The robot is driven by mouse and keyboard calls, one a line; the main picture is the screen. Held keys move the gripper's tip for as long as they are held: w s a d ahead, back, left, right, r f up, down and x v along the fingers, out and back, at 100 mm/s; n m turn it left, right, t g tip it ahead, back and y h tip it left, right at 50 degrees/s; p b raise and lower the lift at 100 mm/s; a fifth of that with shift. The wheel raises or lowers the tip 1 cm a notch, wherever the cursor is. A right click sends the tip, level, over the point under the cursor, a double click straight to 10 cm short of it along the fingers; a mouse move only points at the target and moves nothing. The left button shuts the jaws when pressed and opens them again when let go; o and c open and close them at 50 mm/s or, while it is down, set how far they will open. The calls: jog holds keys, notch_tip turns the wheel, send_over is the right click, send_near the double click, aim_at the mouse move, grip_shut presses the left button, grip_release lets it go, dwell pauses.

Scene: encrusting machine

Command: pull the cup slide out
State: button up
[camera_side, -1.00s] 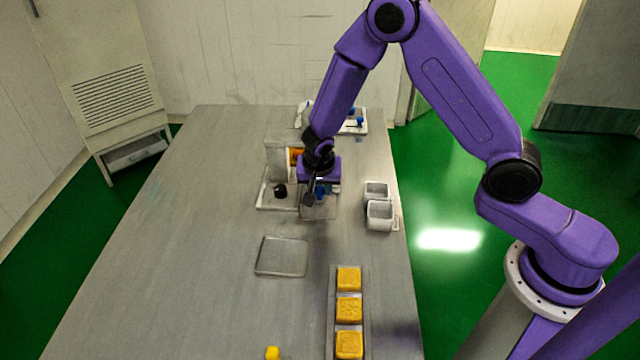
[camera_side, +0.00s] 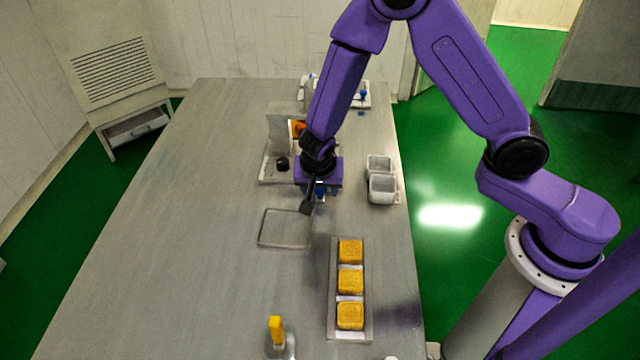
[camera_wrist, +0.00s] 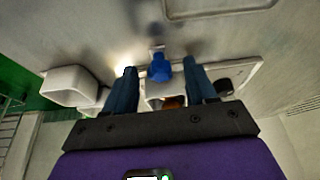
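The encrusting machine is a pale plate with an upright block (camera_side: 280,136), a black knob (camera_side: 282,164) and an orange part (camera_side: 299,128), left of and behind my gripper (camera_side: 318,203) in the side view. In the wrist view a blue knob (camera_wrist: 160,68), apparently the cup slide's handle, stands between the two dark blue fingers of my gripper (camera_wrist: 159,70). Gaps show on both sides of it, so my gripper is open and not visibly touching it. The slide's body is mostly hidden by my gripper, so I cannot tell how far out it sits.
Two white bins (camera_side: 382,188) stand right of my gripper. A shallow rectangular tray (camera_side: 263,228) lies at front left. A long tray (camera_side: 334,300) holds three yellow blocks. A yellow-handled tool (camera_side: 276,328) lies near the front. The table's left half is clear.

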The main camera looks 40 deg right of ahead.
jog(key=v, duration=1.7)
jog(key=shift+r, duration=0.25)
jog(key=shift+s, duration=0.1)
jog(key=s+d+r+n+g+y, duration=0.1)
jog(key=s+d+n, duration=0.5)
jog(key=s+n, duration=0.4)
jog(key=s+d+r+n+g+y, duration=0.1)
jog(key=s+d+n+g+y, duration=0.1)
jog(key=s+d+n, duration=0.5)
jog(key=s+n, duration=0.4)
jog(key=s, duration=0.1)
jog(key=shift+d+n+y, duration=0.3)
